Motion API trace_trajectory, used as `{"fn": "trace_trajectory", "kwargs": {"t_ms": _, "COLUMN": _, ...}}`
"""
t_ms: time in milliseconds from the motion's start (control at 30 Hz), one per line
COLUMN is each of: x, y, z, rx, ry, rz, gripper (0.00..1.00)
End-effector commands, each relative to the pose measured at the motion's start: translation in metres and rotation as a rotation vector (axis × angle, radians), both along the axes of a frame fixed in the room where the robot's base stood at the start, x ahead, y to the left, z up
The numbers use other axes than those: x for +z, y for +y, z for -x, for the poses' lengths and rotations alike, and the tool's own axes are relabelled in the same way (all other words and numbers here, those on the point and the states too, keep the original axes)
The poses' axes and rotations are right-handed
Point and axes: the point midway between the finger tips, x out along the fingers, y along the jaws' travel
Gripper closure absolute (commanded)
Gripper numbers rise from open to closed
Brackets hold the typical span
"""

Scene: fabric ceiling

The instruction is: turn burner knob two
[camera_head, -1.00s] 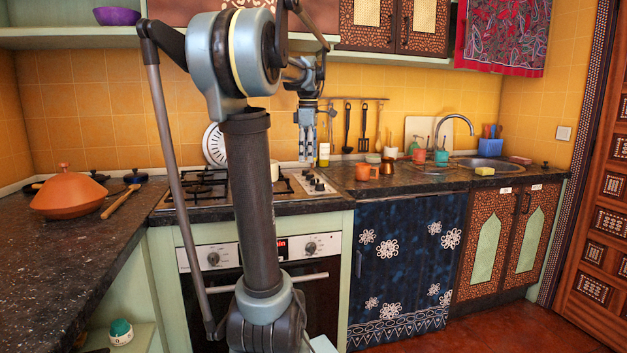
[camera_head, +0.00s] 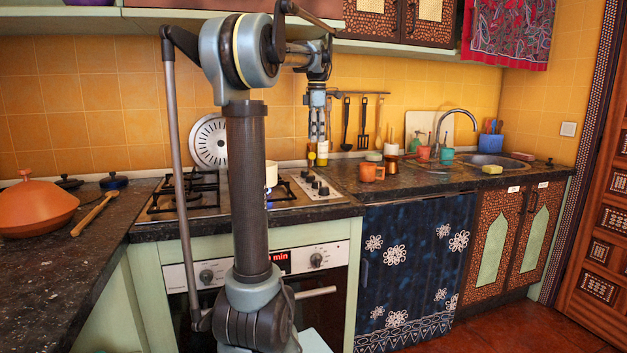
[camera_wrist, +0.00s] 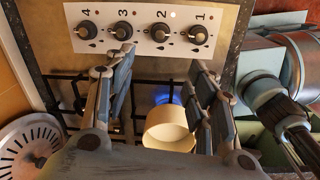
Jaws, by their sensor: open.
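Burner knob two (camera_wrist: 160,32) is a dark round knob on the white control panel, in the wrist view, between knob three (camera_wrist: 123,30) and knob one (camera_wrist: 199,34). Knob four (camera_wrist: 89,28) is at the left end. In the head view the knobs (camera_head: 318,185) show small at the right of the hob. My gripper (camera_wrist: 161,62) is open and empty. Its fingers are spread, with knob two seen beyond the gap between them. In the head view my gripper (camera_head: 318,135) points down over the right part of the counter. It does not visibly touch any knob.
A cream pot (camera_wrist: 168,128) stands on the hob with a blue flame (camera_wrist: 165,97) beside it. An orange mug (camera_head: 371,172) stands on the counter right of the knobs. A round slotted metal disc (camera_head: 208,142) leans on the tiles. An orange tagine (camera_head: 38,207) is at the left.

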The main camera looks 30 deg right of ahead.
Motion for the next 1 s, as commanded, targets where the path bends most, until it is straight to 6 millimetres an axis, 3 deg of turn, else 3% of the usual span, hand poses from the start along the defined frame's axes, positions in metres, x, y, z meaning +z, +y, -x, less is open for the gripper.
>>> {"fn": "trace_trajectory", "kwargs": {"t_ms": 267, "x": -0.030, "y": -0.012, "z": 0.006, "rx": -0.018, "ry": 0.000, "rz": 0.000, "gripper": 0.49}}
{"fn": "trace_trajectory", "kwargs": {"t_ms": 1000, "x": -0.154, "y": -0.018, "z": 0.004, "rx": -0.025, "ry": 0.000, "rz": 0.000, "gripper": 0.49}}
